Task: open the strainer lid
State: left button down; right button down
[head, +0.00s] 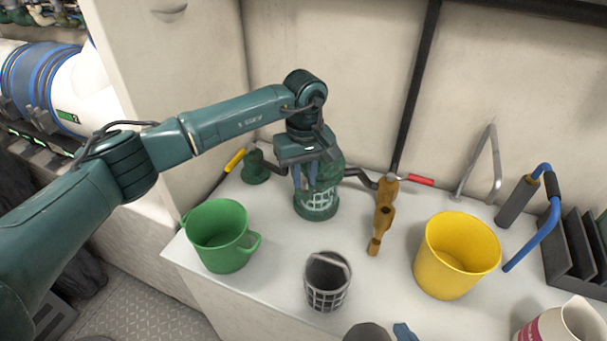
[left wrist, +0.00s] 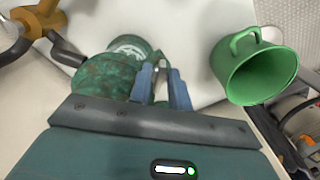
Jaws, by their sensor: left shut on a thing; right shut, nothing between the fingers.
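My left gripper (head: 306,180) reaches down onto the strainer from above. Its blue fingers (left wrist: 167,85) are closed at the edge of the strainer top, on what looks like part of the lid; the exact grip is partly hidden.
A green mug (head: 222,240), a grey mesh basket (head: 327,283) and a yellow bucket (head: 456,258) stand in front. A bronze valve (head: 384,212) with a red handle is close to the strainer's right. A yellow-handled valve (head: 256,168) is at its left. A white jug (head: 560,325) stands front right.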

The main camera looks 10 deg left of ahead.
pick_arm(q)
jog(key=shift+w+r, duration=0.3)
jog(key=shift+r, duration=0.4)
dwell(0.6)
jog(key=c, duration=1.5)
grip_release()
jog(key=shift+s+r, duration=0.1)
jog(key=shift+c, duration=0.2)
jog(key=shift+o, duration=1.1)
jog(key=shift+f, duration=0.25)
notch_tip(320, 180, up, 13)
jog(key=shift+b, duration=0.45)
jog(key=shift+s+r, duration=0.1)
